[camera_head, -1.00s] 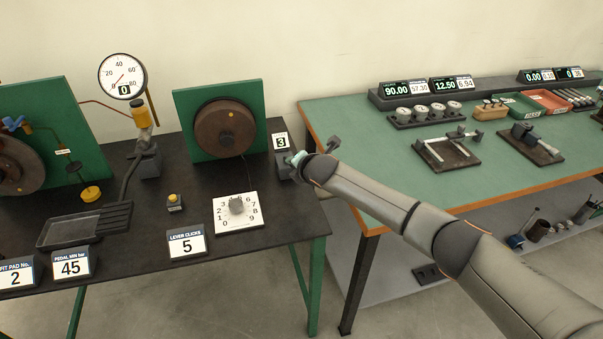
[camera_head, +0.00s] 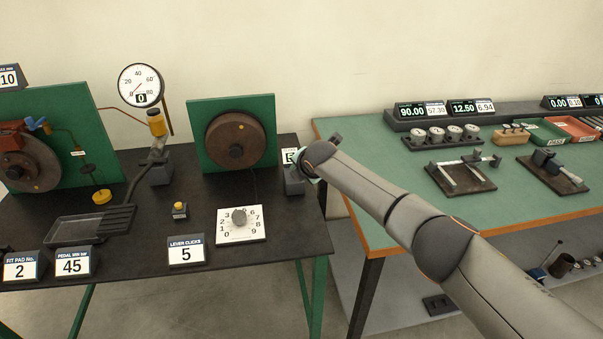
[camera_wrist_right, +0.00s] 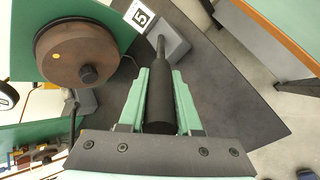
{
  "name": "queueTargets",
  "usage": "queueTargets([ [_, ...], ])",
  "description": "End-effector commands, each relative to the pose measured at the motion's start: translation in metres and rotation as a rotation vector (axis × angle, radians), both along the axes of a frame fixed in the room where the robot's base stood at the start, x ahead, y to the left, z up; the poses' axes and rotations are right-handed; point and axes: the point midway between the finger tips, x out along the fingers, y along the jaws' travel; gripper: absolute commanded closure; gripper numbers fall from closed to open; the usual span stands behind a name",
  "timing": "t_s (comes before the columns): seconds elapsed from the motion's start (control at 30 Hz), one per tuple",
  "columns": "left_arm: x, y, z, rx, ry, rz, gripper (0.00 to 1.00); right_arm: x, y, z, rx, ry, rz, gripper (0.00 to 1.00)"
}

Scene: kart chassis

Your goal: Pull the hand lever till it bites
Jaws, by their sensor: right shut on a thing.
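The hand lever's black grip (camera_wrist_right: 160,108) lies between the green fingers of my right gripper (camera_wrist_right: 161,78) in the right wrist view, and the fingers are shut on it. The lever's thin rod runs to a grey base block (camera_wrist_right: 167,42), which also shows at the bench's right end in the head view (camera_head: 293,182). A small card (camera_wrist_right: 139,15) beside the block reads 5. In the head view this card (camera_head: 289,156) is partly covered. My right wrist hides most of the lever there. A LEVER CLICKS sign (camera_head: 186,251) shows 5. My left gripper is not in view.
A brown disc (camera_head: 236,141) on a green panel stands left of the lever. A gauge (camera_head: 140,86) reads 0. A green-topped table (camera_head: 380,200) stands to the right.

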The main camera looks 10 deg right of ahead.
Motion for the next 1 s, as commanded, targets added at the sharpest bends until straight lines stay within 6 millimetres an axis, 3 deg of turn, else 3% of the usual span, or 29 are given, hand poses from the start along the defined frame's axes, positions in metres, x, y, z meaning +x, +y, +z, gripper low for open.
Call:
queueTargets([
  [0.23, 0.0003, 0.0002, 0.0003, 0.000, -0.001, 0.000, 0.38, 0.0004, -0.0006, 0.0006, 0.001, -0.002, -0.002, 1.00],
  [0.27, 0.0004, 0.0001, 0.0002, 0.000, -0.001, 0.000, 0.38, 0.0004, -0.0006, 0.0006, 0.001, -0.002, -0.002, 0.65],
  [0.5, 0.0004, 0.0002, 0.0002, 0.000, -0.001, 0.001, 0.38, 0.0002, -0.0005, 0.0004, 0.000, -0.001, -0.002, 0.38],
  [1.0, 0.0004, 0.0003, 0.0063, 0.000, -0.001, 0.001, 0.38, -0.0059, -0.0015, 0.0080, 0.000, -0.001, 0.001, 0.38],
])
